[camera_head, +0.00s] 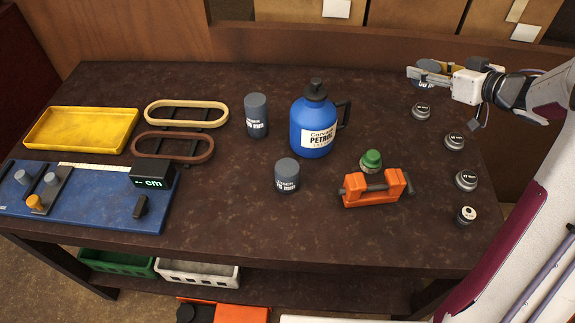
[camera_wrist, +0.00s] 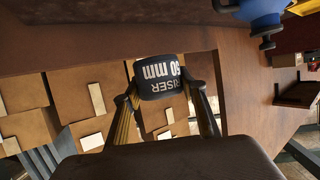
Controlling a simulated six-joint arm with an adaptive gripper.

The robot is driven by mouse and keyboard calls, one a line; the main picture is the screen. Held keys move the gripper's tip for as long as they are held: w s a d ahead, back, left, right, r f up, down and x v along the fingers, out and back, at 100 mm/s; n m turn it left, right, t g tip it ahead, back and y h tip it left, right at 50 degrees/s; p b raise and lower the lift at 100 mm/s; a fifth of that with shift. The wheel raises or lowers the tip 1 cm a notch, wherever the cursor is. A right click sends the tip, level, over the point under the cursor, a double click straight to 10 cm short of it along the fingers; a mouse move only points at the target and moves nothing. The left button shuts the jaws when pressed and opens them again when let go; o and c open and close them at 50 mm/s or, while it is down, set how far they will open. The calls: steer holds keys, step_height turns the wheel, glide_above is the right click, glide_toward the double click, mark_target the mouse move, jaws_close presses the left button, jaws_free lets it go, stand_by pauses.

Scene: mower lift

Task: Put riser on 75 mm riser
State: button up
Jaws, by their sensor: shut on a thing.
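My gripper (camera_head: 430,74) is at the upper right of the head view, above the back right of the bench. It is shut on a dark riser (camera_head: 425,83), partly hidden by the fingers. In the wrist view this riser (camera_wrist: 160,78) sits between the two fingertips (camera_wrist: 165,88), its label upside down and reading "RISER 50 mm". A short dark grey riser (camera_head: 287,176) stands upright at the bench's middle; its small label seems to read 75 mm. A taller grey riser (camera_head: 256,116) stands behind and left of it; its number is unclear.
A blue petrol jug (camera_head: 315,125) stands behind the short riser. An orange vice (camera_head: 374,188) and a green-topped part (camera_head: 371,161) are to its right. Several small round weights (camera_head: 466,180) line the right edge. Oval rings (camera_head: 173,145), a yellow tray (camera_head: 80,130) and a blue board (camera_head: 90,197) fill the left.

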steer(key=shift+s+a+r, duration=0.2)
steer(key=shift+a+r, duration=0.45)
steer(key=shift+r, duration=0.25)
steer(key=s+a+n+g+y, duration=0.1)
steer(key=s+a+n+y, duration=0.15)
steer(key=a, duration=0.55)
steer(key=s+a+n+g+y, duration=0.1)
steer(key=s+a+g, duration=0.15)
steer(key=a, duration=0.45)
steer(key=n+g+y, duration=0.2)
steer(key=n+g, duration=0.1)
steer(key=n, duration=0.1)
glide_above(287, 167)
steer(key=shift+m, duration=0.25)
steer(key=shift+o, duration=0.2)
steer(key=shift+f, duration=2.55)
steer(key=shift+f, duration=0.1)
steer(key=shift+f, duration=2.85)
steer(key=shift+f, duration=2.05)
steer(key=shift+f, duration=0.15)
steer(key=shift+c, duration=0.2)
